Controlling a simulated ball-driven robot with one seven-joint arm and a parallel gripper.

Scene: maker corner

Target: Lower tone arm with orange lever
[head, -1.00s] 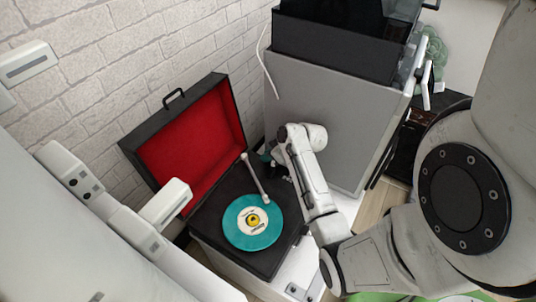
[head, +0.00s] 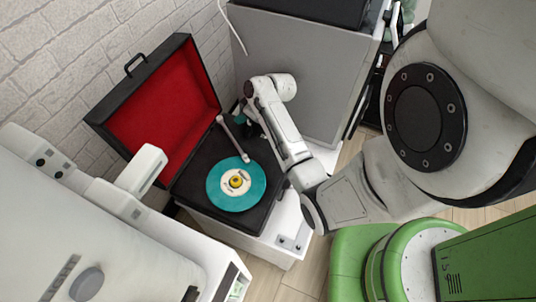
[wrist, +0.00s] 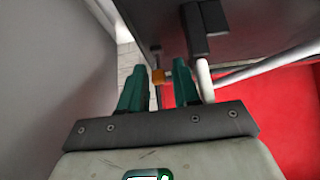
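The record player (head: 196,188) is an open black case with a red-lined lid. A teal record (head: 220,190) lies on it, and the white tone arm (head: 233,140) lies along its far side, its head near the record's edge. I cannot tell if it touches the record. My gripper (wrist: 160,68) is at the case's far right corner, with its teal fingers apart. The small orange lever (wrist: 157,77) shows between the fingers in the wrist view, nearer the right one; contact is unclear. My arm hides the lever in the head view.
A large grey cabinet (head: 300,75) stands close behind my gripper, and a white brick wall (head: 60,75) is at the left. The player rests on a white stand (head: 283,235). Open wooden floor (head: 300,275) shows in front.

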